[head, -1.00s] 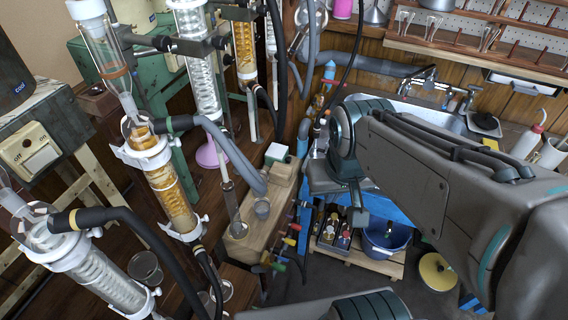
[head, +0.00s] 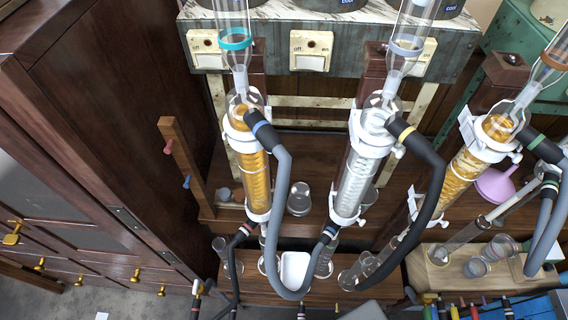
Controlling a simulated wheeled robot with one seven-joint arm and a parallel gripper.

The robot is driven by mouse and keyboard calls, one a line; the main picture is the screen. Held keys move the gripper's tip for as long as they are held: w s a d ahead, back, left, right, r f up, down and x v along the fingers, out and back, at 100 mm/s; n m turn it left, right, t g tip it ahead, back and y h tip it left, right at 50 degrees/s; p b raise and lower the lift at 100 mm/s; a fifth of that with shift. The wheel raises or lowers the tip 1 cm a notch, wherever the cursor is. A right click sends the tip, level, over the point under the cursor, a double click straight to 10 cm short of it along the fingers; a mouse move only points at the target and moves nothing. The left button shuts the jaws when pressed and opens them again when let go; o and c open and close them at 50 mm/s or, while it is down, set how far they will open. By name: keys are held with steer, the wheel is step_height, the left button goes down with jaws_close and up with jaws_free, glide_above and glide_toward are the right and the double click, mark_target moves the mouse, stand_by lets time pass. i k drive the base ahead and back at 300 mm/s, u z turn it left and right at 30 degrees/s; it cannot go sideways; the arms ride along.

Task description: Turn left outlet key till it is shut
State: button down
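In the head view I cannot tell for sure which part is the left outlet key. A wooden post (head: 183,160) at the left carries a red peg (head: 168,149) and a blue peg (head: 187,182). Small coloured tap handles (head: 464,312) are partly cut off at the bottom right edge. The middle condenser (head: 360,175) has a clear coil. My gripper is not in view.
A dark wooden cabinet (head: 110,130) with brass knobs fills the left. A heater box with white switches (head: 311,50) stands behind the condensers. Grey and black hoses hang in front of them. Glass beakers (head: 299,199) stand on the shelves. Grey floor shows at lower left.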

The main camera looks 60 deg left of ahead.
mark_target(196, 286)
steer(key=k, duration=0.5)
steer(key=u, duration=2.3)
steer(key=k, duration=0.3)
steer(key=u, duration=0.7)
steer(key=i, duration=0.5)
steer(key=z, duration=0.8)
steer(key=k, duration=0.65)
steer(key=u, duration=0.9)
steer(key=i, duration=0.3)
steer(key=u, duration=0.05)
